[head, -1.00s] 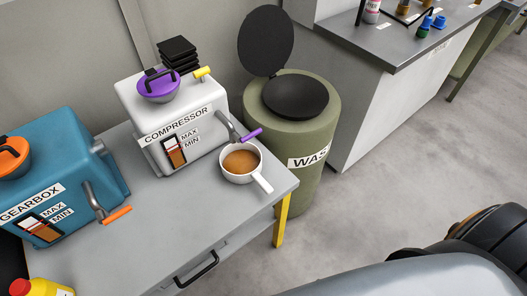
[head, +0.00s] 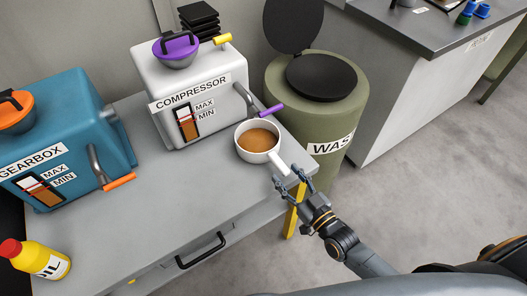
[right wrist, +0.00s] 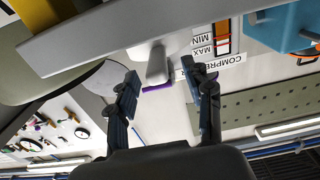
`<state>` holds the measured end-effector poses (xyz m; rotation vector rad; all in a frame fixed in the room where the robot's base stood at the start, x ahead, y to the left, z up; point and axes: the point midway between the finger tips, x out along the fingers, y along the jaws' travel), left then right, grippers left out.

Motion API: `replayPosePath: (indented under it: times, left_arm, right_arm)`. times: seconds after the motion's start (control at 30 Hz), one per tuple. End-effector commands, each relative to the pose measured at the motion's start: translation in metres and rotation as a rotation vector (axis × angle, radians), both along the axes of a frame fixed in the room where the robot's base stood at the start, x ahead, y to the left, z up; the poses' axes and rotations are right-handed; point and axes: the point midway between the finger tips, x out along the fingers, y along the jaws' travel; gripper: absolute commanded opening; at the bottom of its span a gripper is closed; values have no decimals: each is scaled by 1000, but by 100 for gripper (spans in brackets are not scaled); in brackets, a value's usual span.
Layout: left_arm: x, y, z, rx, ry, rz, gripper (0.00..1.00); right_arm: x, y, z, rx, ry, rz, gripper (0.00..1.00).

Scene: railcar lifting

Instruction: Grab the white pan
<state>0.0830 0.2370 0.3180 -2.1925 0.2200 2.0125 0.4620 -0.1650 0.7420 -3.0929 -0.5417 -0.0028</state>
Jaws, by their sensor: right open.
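The white pan (head: 262,157) stands upright on the grey table's right end, below the compressor's purple-handled spout. It holds brown liquid, and its handle points toward the table's front right edge. My right gripper (head: 289,176) is open at the end of the handle, with a finger on either side. In the right wrist view, the pan's handle (right wrist: 157,66) shows between the spread fingertips (right wrist: 165,80), and the fingers are not closed on it. My left gripper is not in view.
The white compressor (head: 215,112) stands behind the pan. The blue gearbox (head: 75,150) and a yellow oil bottle (head: 45,262) are at the left. The green waste bin (head: 345,115) with its lid raised stands right behind the table. The table front (head: 190,215) is clear.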

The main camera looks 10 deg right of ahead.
Motion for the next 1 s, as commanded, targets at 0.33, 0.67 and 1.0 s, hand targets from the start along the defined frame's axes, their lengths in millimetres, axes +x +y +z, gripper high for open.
replayPosePath:
  times: [0.33, 0.67, 1.0]
  left_arm:
    - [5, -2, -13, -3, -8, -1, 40]
    - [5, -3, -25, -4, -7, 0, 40]
    - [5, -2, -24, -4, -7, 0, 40]
  right_arm:
    - [32, 10, 0, -1, -1, 0, 51]
    - [67, 21, 3, -1, 3, 1, 51]
    - [67, 21, 4, -2, 2, 1, 24]
